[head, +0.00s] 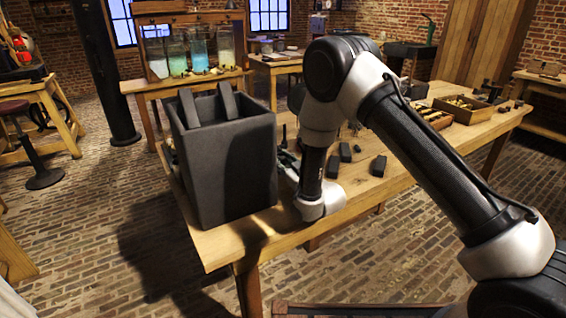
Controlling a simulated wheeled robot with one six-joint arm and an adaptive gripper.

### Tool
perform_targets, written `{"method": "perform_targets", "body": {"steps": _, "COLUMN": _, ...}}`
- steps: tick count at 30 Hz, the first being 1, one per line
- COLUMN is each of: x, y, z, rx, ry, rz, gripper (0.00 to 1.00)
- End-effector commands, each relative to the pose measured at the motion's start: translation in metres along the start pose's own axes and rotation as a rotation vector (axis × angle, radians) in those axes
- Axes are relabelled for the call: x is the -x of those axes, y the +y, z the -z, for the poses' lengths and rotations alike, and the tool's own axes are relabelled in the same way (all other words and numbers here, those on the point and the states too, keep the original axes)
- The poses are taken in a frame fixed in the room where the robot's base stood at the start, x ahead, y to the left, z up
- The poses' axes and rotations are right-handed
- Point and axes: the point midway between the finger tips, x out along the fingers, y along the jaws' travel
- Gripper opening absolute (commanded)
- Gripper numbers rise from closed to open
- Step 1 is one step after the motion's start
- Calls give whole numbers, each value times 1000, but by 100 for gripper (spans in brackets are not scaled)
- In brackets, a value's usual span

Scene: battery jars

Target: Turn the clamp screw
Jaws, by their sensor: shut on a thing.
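A tall dark grey battery jar (222,160) stands upright at the near left end of the wooden table, with two dark plates sticking up out of its open top. My gripper (284,158) is low beside the jar's right side, close to the table top. It is shut, and its fingertips point left and are partly hidden behind the jar's edge. The clamp screw is too small or too hidden to make out clearly; it appears to be between the fingers. I cannot tell how far it is turned.
Several small black blocks (345,152) lie on the table (236,240) right of my wrist. Wooden trays (463,108) of small parts stand farther right. Glass jars with coloured liquid (198,50) stand on a bench behind. The table's near edge is close to the jar.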

Motion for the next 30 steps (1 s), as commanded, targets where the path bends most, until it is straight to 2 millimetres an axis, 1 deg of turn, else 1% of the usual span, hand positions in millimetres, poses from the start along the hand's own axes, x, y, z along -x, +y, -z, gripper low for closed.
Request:
{"method": "perform_targets", "body": {"steps": 6, "x": 0, "y": 0, "z": -1, "rx": -37, "ry": -2, "rz": 1, "gripper": 5}}
{"method": "perform_targets", "body": {"steps": 17, "x": 1, "y": 0, "z": -1, "rx": -40, "ry": -3, "rz": 1, "gripper": 5}}
{"method": "perform_targets", "body": {"steps": 18, "x": 1, "y": 0, "z": -1, "rx": -40, "ry": -3, "rz": 1, "gripper": 34}}
{"method": "perform_targets", "body": {"steps": 21, "x": 0, "y": 0, "z": -1, "rx": -40, "ry": -2, "rz": 1, "gripper": 52}}
{"method": "perform_targets", "body": {"steps": 30, "x": 1, "y": 0, "z": 0, "rx": -39, "ry": -1, "rz": 0, "gripper": 52}}
